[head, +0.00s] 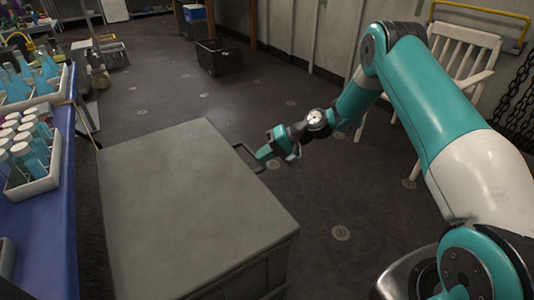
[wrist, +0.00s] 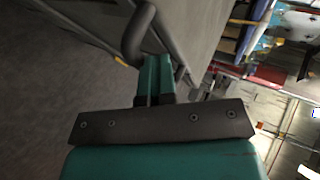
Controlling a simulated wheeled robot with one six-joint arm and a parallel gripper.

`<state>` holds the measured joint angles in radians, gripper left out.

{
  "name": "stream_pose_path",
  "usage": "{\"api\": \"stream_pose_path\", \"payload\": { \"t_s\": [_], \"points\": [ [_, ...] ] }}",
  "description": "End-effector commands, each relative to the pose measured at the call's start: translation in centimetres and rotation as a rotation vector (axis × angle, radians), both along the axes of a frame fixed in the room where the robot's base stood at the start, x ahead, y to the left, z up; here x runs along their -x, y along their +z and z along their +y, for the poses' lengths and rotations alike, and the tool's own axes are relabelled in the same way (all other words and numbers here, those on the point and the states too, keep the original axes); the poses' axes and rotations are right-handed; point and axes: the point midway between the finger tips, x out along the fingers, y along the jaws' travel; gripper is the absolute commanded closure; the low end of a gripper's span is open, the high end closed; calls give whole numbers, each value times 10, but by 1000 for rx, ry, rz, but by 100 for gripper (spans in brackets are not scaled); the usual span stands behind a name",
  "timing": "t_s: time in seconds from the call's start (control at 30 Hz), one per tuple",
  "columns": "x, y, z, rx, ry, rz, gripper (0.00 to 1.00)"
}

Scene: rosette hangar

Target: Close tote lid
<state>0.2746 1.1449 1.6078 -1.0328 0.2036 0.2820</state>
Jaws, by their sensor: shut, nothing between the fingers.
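The grey tote (head: 262,278) stands on the floor at the lower left of the head view. Its flat grey lid (head: 185,205) lies over the top and looks level; I see no clear gap, though the far side is hidden. A dark bar handle (head: 243,150) sticks out from the lid's right edge. My gripper (head: 264,154) is beside this handle, with its fingers shut and empty. In the wrist view the shut teal fingers (wrist: 155,76) are close to the handle (wrist: 137,38); I cannot tell whether they touch it.
A blue-covered table (head: 50,225) with trays of bottles (head: 30,160) runs along the left, near the tote. A black crate (head: 219,57) stands farther back. A white chair (head: 462,60) is behind my arm. The dark floor (head: 330,200) right of the tote is clear.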

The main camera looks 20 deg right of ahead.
Motion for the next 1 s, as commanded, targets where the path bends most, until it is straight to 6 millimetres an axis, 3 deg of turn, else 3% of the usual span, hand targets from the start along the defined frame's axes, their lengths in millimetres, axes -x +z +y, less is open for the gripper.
{"api": "stream_pose_path", "payload": {
  "t_s": [0.03, 0.27, 0.37, 0.57, 0.7, 1.0],
  "points": [
    [3, -11, 1, 11, -1, 17, 100],
    [4, -8, 1, 11, -1, 18, 100],
    [4, 2, 3, 10, 1, 17, 100],
    [4, 48, 9, 2, 1, 2, 100],
    [11, 62, -23, 1, -7, 0, 100],
    [23, 92, -64, 1, -2, -2, 100]
  ]
}}
